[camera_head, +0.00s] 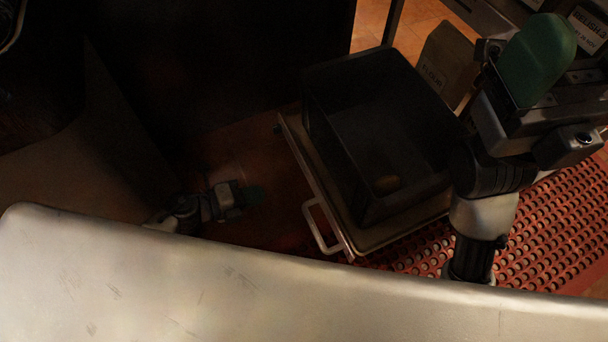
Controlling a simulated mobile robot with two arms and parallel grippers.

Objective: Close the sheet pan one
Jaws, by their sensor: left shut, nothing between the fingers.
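The sheet pan, as far as I can tell, is the flat light-rimmed tray (296,140) with a bar handle (318,228) on its left side. It juts out beneath a deep dark bin (325,118). My right gripper (537,62) is at the upper right, with a large green pad showing. Its other finger is not clear, so its opening cannot be told.
A pale metal surface (220,290) fills the foreground and hides what lies below it. A red perforated mat (545,230) covers the floor at right. Labelled panels (590,25) stand at the upper right.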

